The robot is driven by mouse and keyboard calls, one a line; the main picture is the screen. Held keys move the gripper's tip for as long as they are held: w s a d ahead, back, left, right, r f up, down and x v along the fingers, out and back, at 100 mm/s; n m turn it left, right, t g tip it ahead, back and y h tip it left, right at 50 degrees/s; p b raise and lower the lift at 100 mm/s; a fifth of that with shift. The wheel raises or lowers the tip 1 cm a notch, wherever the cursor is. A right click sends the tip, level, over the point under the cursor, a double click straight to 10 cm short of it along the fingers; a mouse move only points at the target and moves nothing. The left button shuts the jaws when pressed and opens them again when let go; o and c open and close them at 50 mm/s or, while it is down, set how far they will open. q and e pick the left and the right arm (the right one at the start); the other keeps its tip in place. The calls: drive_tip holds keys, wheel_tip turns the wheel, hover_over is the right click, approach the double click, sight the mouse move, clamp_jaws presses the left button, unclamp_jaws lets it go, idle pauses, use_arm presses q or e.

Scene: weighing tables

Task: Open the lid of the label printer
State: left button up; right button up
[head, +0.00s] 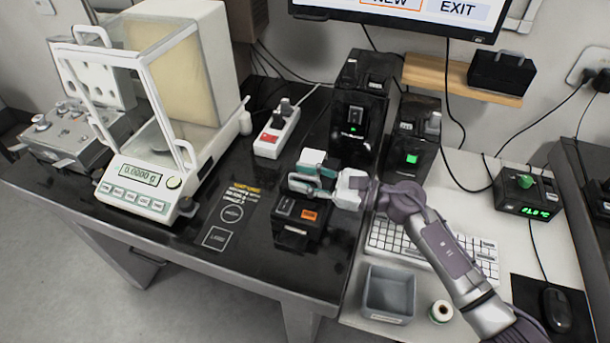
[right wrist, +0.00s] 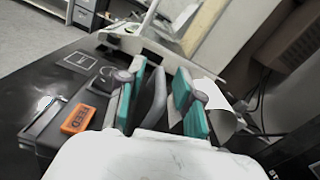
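The label printer (head: 297,232) is a small black box on the dark table, with an orange button on its front part. That button, marked FEED, also shows in the right wrist view (right wrist: 77,119). My right gripper (head: 304,172) is over the back part of the printer, its teal-padded fingers pointing left. In the right wrist view the fingers (right wrist: 158,98) stand apart, with a curved grey bar (right wrist: 153,100) between them and a gap on each side. Whether the bar belongs to the lid I cannot tell. The gripper hides much of the printer's back. My left gripper is not in view.
A balance (head: 150,190) with a glass draft shield stands left of the printer. A white power strip (head: 277,130) and a tall black device (head: 357,115) stand behind. A keyboard (head: 430,245) and a grey bin (head: 388,292) are right. Bare table lies in front.

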clamp_jaws()
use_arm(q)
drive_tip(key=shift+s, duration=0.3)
use_arm(e)
drive_tip(key=shift+r, duration=0.1)
drive_tip(key=shift+w+d+r+m+p, duration=0.15)
drive_tip(key=shift+w+r+m+p, duration=0.15)
drive_tip(key=shift+w+r+m, duration=0.25)
drive_tip(key=shift+w+d+r+m+p, duration=0.15)
drive_tip(key=shift+w+r+m+p, duration=0.15)
drive_tip(key=shift+r+m, duration=0.4)
drive_tip(key=w+m, duration=0.1)
drive_tip(key=w+r+m, duration=0.1)
drive_tip(key=m, duration=0.1)
drive_tip(key=w+d+r+m, duration=0.1)
drive_tip(key=shift+w+d+r+m, duration=0.1)
drive_tip(key=shift+w+r+m, duration=0.15)
drive_tip(key=shift+w+m, duration=0.1)
use_arm(q)
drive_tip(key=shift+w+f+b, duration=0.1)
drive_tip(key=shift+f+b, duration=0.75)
drive_tip(key=shift+b, duration=0.6)
use_arm(e)
drive_tip(key=w+d+m, duration=0.2)
drive_tip(key=w+m, duration=0.6)
drive_tip(key=shift+w+d+r+m, duration=0.15)
drive_tip(key=shift+w+d+m, duration=0.1)
drive_tip(key=shift+d+m, duration=0.1)
